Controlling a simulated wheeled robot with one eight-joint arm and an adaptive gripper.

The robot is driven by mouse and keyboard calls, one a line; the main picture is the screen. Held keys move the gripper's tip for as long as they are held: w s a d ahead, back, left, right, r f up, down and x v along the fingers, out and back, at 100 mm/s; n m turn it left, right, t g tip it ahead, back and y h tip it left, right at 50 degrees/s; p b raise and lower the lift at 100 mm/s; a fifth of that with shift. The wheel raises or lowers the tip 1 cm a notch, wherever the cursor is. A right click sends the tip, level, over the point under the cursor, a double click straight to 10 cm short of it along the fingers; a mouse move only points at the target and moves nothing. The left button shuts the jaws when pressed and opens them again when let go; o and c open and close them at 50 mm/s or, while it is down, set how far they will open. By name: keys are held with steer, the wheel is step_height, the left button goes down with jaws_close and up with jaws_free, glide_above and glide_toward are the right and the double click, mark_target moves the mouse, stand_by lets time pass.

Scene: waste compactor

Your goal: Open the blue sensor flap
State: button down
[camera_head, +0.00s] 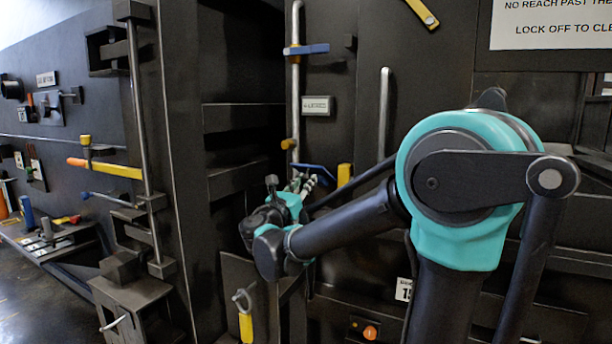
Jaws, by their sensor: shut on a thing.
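A blue plate-like piece (318,171), which looks like the blue sensor flap, sits low on the dark machine face near the picture's middle. My gripper (303,183) is at its lower edge, with its striped fingers pointing up to it. The fingers are shut and appear to hold the flap's edge. The exact contact is too small to make out. The flap looks slightly tilted, and its hinge cannot be made out.
A vertical pipe (295,100) with a blue lever (307,49) rises above my gripper. A yellow block (344,174) is just right of the flap. A grey handle bar (384,110) stands further right. A yellow-handled hook (246,327) hangs below.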

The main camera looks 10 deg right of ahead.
steer(key=shift+f, duration=0.45)
steer(key=c, duration=1.3)
jaws_free()
steer(key=v, duration=1.2)
steer(key=shift+c, duration=0.6)
